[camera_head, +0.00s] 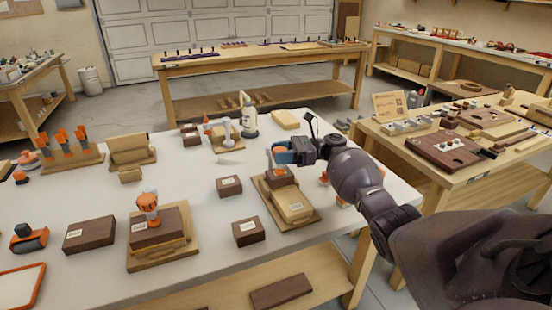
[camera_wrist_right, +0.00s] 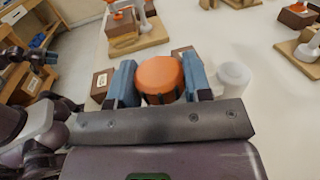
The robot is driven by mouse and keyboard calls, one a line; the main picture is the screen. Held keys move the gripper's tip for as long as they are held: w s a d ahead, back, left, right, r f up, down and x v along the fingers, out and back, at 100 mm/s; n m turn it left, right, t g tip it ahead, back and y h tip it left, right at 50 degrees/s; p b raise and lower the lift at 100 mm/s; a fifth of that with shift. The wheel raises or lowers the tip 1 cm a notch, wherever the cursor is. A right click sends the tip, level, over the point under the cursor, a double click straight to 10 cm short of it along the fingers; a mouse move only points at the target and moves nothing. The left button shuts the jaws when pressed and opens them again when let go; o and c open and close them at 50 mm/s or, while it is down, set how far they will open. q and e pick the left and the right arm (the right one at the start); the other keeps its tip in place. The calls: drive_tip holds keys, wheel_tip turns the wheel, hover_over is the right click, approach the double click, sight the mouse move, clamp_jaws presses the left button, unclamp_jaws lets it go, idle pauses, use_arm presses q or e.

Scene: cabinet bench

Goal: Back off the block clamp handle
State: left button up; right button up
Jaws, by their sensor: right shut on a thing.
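The block clamp stands on the white bench, on a wooden base (camera_head: 313,219) with a brown block (camera_head: 282,174) and a tan block (camera_head: 292,204). Its orange round handle (camera_wrist_right: 159,76) sits between the two blue fingers of my right gripper (camera_wrist_right: 160,82) in the right wrist view. The fingers touch or nearly touch both sides of it. In the head view my right gripper (camera_head: 283,152) reaches in from the right and hides most of the handle. A pale clamp post (camera_wrist_right: 233,80) stands just right of the fingers. My left gripper is not in view.
Another clamp with an orange handle (camera_head: 148,203) stands on a wooden base to the left. Loose brown blocks (camera_head: 229,186) and (camera_head: 249,231) lie near the clamp. A pale clamp arm (camera_head: 228,131) and a white bottle-like thing (camera_head: 248,115) stand behind.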

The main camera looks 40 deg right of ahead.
drive_tip(key=n+g, duration=0.1)
drive_tip(key=f+g+y+b, duration=0.1)
drive_tip(key=g, duration=0.1)
drive_tip(key=shift+w+f+n, duration=0.1)
drive_tip(key=shift+n, duration=0.3)
drive_tip(key=n+g+b, duration=0.3)
drive_tip(key=g+b, duration=0.1)
drive_tip(key=g, duration=0.1)
drive_tip(key=shift+f+n+g+y+b, duration=0.15)
drive_tip(key=shift+n+g+y+b, duration=0.15)
drive_tip(key=shift+n+b, duration=0.1)
drive_tip(key=shift+g+b, duration=0.35)
drive_tip(key=shift+g, duration=0.05)
drive_tip(key=shift+r+n+g+b, duration=0.45)
drive_tip(key=shift+n+g+b, duration=0.45)
drive_tip(key=shift+g+b, duration=0.15)
drive_tip(key=shift+r, duration=0.1)
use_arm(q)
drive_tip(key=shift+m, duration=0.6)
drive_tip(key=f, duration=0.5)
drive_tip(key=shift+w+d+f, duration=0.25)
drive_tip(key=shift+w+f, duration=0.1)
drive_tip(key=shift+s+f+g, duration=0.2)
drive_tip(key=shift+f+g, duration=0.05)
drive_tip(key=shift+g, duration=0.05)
use_arm(e)
drive_tip(key=o, duration=0.9)
drive_tip(key=shift+r, duration=0.15)
